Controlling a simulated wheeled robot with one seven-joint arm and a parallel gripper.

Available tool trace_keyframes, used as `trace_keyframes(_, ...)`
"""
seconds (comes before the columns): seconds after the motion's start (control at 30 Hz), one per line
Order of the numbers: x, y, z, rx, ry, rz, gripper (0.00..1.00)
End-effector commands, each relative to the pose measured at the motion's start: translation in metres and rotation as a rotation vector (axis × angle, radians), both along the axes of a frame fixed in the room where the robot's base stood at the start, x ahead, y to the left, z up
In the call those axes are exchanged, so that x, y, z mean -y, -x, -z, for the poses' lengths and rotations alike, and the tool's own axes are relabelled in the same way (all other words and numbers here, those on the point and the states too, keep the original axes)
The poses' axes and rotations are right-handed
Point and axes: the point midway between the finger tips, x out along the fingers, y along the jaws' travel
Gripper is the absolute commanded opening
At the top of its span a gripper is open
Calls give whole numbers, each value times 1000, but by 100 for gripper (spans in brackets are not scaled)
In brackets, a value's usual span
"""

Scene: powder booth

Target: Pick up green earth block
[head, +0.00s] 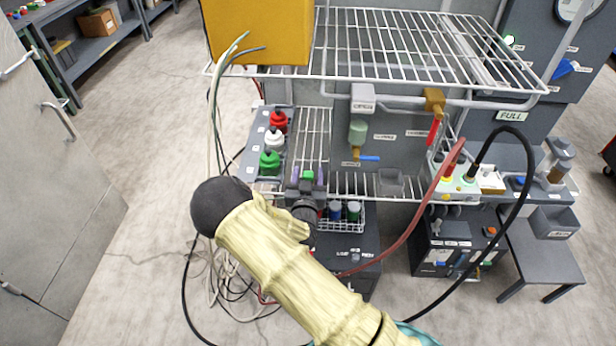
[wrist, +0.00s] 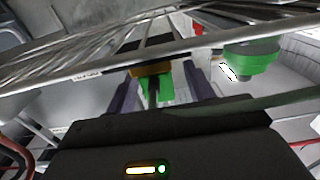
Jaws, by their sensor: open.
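The green earth block (wrist: 140,90) shows in the wrist view between the two dark purple fingers of my gripper (wrist: 158,92), with a dark piece in front of part of it. In the head view a small green patch of it (head: 308,175) shows between the fingertips of my gripper (head: 307,181), at the wire rack. My gripper is open, with a finger on each side of the block. I cannot tell whether either finger touches it. My gripper and arm hide the block's lower part in the head view.
A wire shelf (head: 410,45) hangs above. Blue and green cylinders sit in a wire basket (head: 345,225) below. A red hose (head: 405,235) curves at right.

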Motion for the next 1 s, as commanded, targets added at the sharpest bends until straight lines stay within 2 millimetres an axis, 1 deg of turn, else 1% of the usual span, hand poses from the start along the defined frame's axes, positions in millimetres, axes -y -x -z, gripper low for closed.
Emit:
trace_keyframes(0.03,1,-6,-2,1,1,0,53)
trace_keyframes(0.13,1,-12,-1,1,1,0,53)
trace_keyframes(0.67,1,-12,0,0,0,0,53)
trace_keyframes(0.7,1,-12,0,0,0,0,45)
trace_keyframes(0.77,1,-12,0,0,0,0,33)
trace_keyframes(0.8,1,-12,0,0,0,0,25)
trace_keyframes(0.9,1,-12,0,0,0,0,9)
trace_keyframes(1.0,1,-12,0,1,0,0,9)
